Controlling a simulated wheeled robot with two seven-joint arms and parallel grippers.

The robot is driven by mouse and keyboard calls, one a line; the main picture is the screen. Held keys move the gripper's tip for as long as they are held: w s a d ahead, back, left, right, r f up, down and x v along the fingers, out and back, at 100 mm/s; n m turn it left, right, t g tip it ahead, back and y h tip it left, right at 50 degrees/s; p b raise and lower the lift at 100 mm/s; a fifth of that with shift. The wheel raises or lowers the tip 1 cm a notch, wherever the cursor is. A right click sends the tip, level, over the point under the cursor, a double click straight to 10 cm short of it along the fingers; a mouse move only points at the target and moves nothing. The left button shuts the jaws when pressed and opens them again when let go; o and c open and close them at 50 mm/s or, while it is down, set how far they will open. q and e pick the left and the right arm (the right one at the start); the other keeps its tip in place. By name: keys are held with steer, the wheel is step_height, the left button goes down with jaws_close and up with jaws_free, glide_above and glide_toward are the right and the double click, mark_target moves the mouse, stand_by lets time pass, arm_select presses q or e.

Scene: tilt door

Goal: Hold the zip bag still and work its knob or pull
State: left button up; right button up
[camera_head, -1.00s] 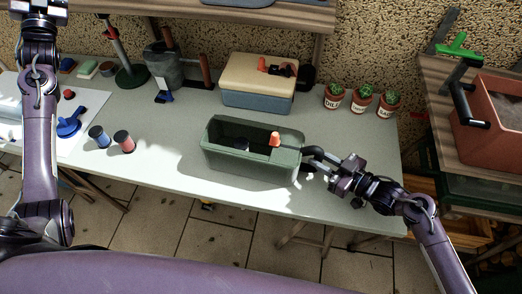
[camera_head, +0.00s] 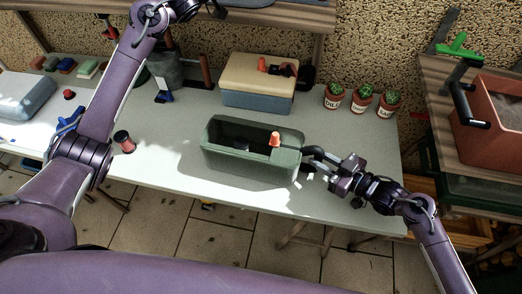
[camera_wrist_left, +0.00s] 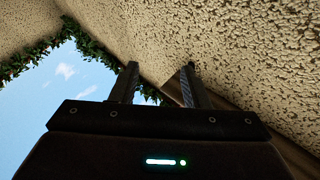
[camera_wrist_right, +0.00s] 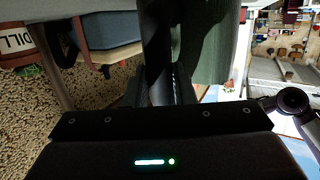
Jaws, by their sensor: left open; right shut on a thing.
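A green, open-topped, box-shaped container (camera_head: 250,165) stands on the table; I take it as the task's bag, though no zip shows. An orange-red knob (camera_head: 275,139) sits at its right end. A black handle (camera_head: 316,150) sticks out from its right side. My right gripper (camera_head: 312,163) is shut on this handle, and the dark handle also shows between its fingers in the right wrist view (camera_wrist_right: 158,60). My left gripper (camera_wrist_left: 158,68) is open and empty, raised high and pointing up at wall and sky. Its arm reaches up across the head view's left side.
A cream-and-blue box (camera_head: 258,83) stands behind the container, with potted cacti (camera_head: 361,98) to its right. A red-and-black spool (camera_head: 124,141) lies to the left. A shelf (camera_head: 290,12) overhangs the back. The table (camera_head: 165,125) is clear between spool and container.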

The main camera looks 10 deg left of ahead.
arm_select(q)
steer(key=s+d+f+m+g, duration=0.1)
steer(key=s+d+g, duration=0.15)
steer(key=d, duration=0.25)
steer(key=s+d+f+g+h, duration=0.1)
steer(key=d+g, duration=0.2)
steer(key=d, duration=0.3)
steer(key=s+d+f+m+g, duration=0.1)
steer(key=s+d+g, duration=0.15)
steer(key=d, duration=0.25)
steer(key=s+d+f+g+y, duration=0.5)
steer(key=s+d+f+g, duration=0.2)
steer(key=s+d+f, duration=0.45)
steer(key=n+y, duration=0.8)
steer(key=y, duration=0.4)
glide_above(275, 134)
steer(key=f, duration=1.2)
steer(key=shift+d+f, duration=0.2)
steer(key=shift+f, duration=0.15)
steer(key=shift+a+f, duration=0.2)
steer(key=shift+f, duration=3.85)
